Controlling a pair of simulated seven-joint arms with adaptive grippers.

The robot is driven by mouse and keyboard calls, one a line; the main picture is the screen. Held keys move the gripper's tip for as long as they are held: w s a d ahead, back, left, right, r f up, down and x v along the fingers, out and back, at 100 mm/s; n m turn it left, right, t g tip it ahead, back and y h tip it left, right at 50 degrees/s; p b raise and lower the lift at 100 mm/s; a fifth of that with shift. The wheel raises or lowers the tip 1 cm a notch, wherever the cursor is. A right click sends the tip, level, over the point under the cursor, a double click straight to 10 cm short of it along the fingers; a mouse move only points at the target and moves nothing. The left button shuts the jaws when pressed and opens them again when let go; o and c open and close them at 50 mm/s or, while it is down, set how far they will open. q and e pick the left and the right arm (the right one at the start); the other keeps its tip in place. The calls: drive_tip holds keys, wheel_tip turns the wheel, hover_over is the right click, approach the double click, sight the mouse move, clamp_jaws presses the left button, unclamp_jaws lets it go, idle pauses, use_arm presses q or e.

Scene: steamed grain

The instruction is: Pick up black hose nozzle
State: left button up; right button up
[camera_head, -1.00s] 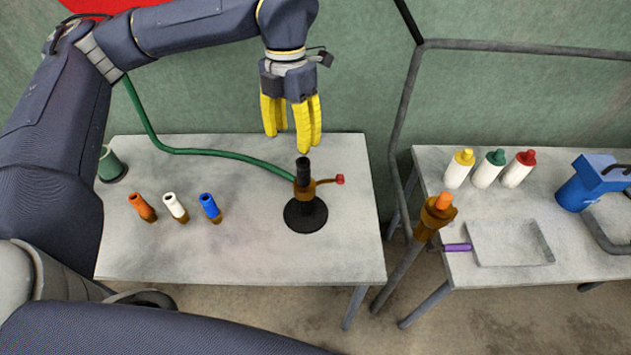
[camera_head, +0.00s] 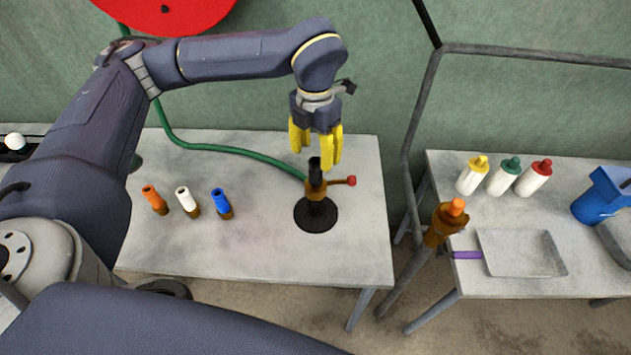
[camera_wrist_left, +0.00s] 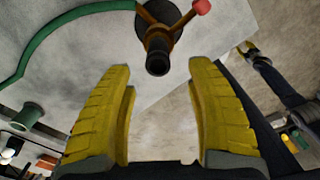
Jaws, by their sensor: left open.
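The black hose nozzle (camera_head: 315,172) stands upright on a brass fitting (camera_head: 315,189) over a round black base (camera_head: 316,215) on the left table. My left gripper (camera_head: 317,160) has yellow fingers pointing down, close above and around the height of the nozzle's top in the head view. In the left wrist view the nozzle (camera_wrist_left: 157,62) shows its open end, beyond the fingertips and roughly centred between them. The left gripper (camera_wrist_left: 159,78) is open and empty.
Orange (camera_head: 154,198), white (camera_head: 187,201) and blue (camera_head: 221,203) nozzles stand to the left on the table. A green hose (camera_head: 225,149) runs to the fitting, which has a red-knobbed lever (camera_head: 350,181). A grey frame pipe (camera_head: 408,140) rises right of the table. The table front is clear.

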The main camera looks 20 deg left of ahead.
sight(316, 169)
use_arm(q)
drive_tip(key=shift+w+f, duration=0.15)
drive_tip(key=shift+f, duration=1.5)
drive_tip(key=shift+w+f, duration=0.15)
drive_tip(key=shift+f, duration=1.45)
drive_tip(key=shift+o, duration=0.2)
clamp_jaws()
